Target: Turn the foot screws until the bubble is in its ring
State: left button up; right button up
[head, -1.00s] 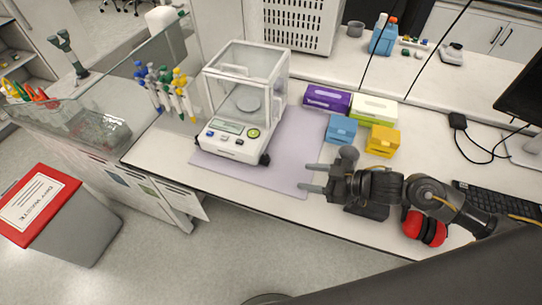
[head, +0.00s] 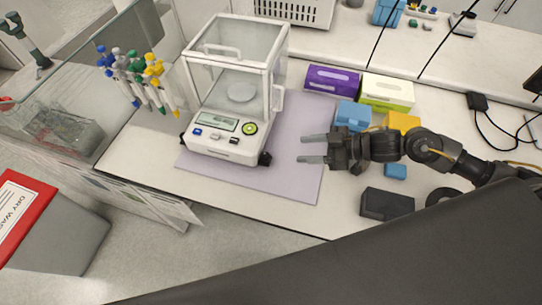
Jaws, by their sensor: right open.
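A white balance (head: 222,142) with a glass draft shield (head: 238,62) stands on a lilac mat (head: 300,185). Its front panel has a display (head: 216,122) and a round green bubble level (head: 250,128). The bubble's place in its ring is too small to tell. A black foot screw (head: 265,159) shows at the front right corner and another (head: 183,138) at the front left. My right gripper (head: 304,149) is open and empty, to the right of the front right foot screw and apart from it, with its fingers pointing left. My left gripper is not in view.
Behind my right gripper stand a purple box (head: 332,80), a green-and-white box (head: 387,92), a blue box (head: 352,115) and a yellow box (head: 402,122). A dark block (head: 386,204) lies in front of my right arm. Pipettes (head: 140,75) hang left of the balance.

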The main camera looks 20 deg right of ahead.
aim_at(270, 156)
notch_tip(270, 156, down, 3)
jog(key=shift+w+f+b, duration=0.15)
jog(key=shift+f+b, duration=0.05)
jog(key=shift+b, duration=1)
jog(key=shift+a, duration=0.15)
jog(key=shift+w+a, duration=0.2)
jog(key=shift+a, duration=0.05)
jog(key=p+x, duration=0.2)
jog(key=x, duration=0.6)
jog(key=shift+a+f, duration=0.15)
jog(key=shift+a, duration=0.05)
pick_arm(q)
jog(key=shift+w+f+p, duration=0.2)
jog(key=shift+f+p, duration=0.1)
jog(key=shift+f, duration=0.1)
pick_arm(e)
jog(key=shift+x, duration=0.75)
jog(key=shift+c, duration=0.2)
